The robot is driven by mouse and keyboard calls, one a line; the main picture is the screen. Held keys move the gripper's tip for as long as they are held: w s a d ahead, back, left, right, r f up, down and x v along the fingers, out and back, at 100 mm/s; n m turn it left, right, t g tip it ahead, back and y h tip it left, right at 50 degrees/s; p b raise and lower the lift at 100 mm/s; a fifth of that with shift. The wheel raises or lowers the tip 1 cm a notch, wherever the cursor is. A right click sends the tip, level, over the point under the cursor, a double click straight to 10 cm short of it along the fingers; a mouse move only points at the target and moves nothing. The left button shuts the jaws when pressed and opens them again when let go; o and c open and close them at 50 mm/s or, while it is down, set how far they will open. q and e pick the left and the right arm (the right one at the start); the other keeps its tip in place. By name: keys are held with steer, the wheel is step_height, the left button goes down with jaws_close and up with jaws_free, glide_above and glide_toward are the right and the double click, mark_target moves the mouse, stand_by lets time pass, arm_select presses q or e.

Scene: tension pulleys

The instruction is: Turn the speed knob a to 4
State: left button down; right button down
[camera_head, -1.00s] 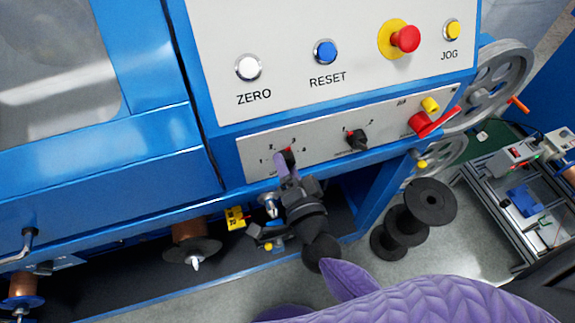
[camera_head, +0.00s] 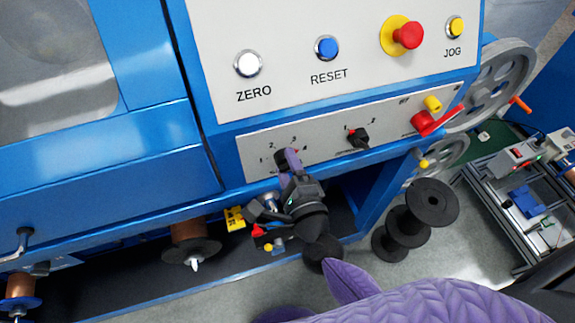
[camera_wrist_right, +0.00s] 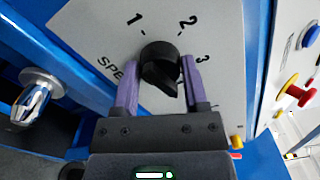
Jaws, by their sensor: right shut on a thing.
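The black speed knob (camera_head: 280,156) sits on the lower grey panel (camera_head: 320,137), with numbers around it. The wrist view shows the same knob (camera_wrist_right: 160,66) with 1, 2 and 3 above and right of it; its narrow end points to the lower right. I cannot see the 4 in that view. My right gripper (camera_head: 287,159) is at the knob, and its two purple fingers stand on either side of it in the wrist view (camera_wrist_right: 158,82), shut on it. Part of the knob is hidden by a finger in the head view. My left gripper is not in view.
A second black knob (camera_head: 358,138) sits to the right on the same panel. A red lever (camera_head: 432,121) is at the panel's right end. Above are ZERO (camera_head: 247,64), RESET (camera_head: 326,48), a red stop button (camera_head: 407,35) and JOG (camera_head: 455,27). A metal fitting (camera_wrist_right: 38,90) stands left of the fingers.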

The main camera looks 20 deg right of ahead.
steer(key=shift+m, duration=0.8)
steer(key=shift+c, duration=0.6)
jaws_free()
steer(key=shift+s, duration=0.1)
steer(key=s+b, duration=0.1)
steer(key=s, duration=0.8)
steer(key=shift+s+d, duration=0.2)
steer(key=shift+s, duration=0.15)
